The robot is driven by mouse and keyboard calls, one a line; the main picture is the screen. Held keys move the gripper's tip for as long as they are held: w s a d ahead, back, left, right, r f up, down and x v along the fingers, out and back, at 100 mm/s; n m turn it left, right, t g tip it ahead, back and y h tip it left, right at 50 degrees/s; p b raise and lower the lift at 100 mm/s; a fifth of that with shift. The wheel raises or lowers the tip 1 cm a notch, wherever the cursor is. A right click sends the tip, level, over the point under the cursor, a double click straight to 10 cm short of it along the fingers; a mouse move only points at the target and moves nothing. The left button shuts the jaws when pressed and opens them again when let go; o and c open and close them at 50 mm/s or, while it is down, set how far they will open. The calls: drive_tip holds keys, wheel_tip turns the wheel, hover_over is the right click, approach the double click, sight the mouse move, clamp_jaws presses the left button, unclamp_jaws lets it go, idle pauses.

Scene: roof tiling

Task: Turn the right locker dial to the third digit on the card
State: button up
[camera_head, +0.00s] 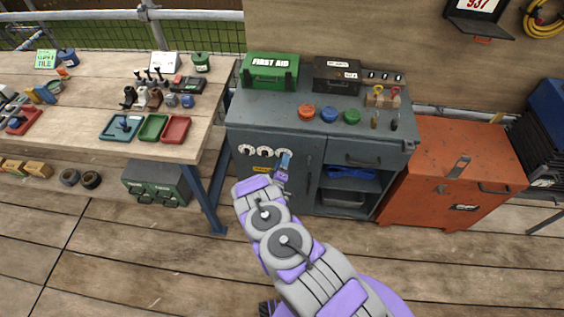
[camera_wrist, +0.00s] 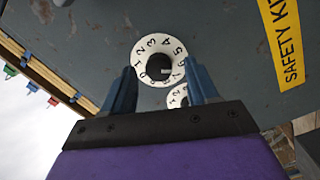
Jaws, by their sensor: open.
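The card (camera_head: 473,4) at the top right reads 937, so its third digit is 7. White numbered dials (camera_head: 247,150) sit in a row on the grey locker's front, above a yellow label. My gripper (camera_head: 285,158) is at the right end of this row and partly hides the right dial. In the wrist view my gripper (camera_wrist: 162,82) is open, with its two blue fingers apart. A white dial (camera_wrist: 158,45) with a dark centre knob shows just beyond and between the fingertips. Another dial (camera_wrist: 178,95) shows partly between the fingers. I cannot tell whether the fingers touch a knob.
The yellow SAFETY KIT label (camera_wrist: 282,40) is right of the dials in the wrist view. The grey cabinet (camera_head: 250,115) carries a green first aid box (camera_head: 270,72) and coloured knobs. A wooden workbench (camera_head: 90,95) stands left, and an orange chest (camera_head: 455,180) stands right.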

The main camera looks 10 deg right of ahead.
drive_tip(key=shift+w+d, duration=0.15)
drive_tip(key=shift+w, duration=0.35)
drive_tip(key=c, duration=1)
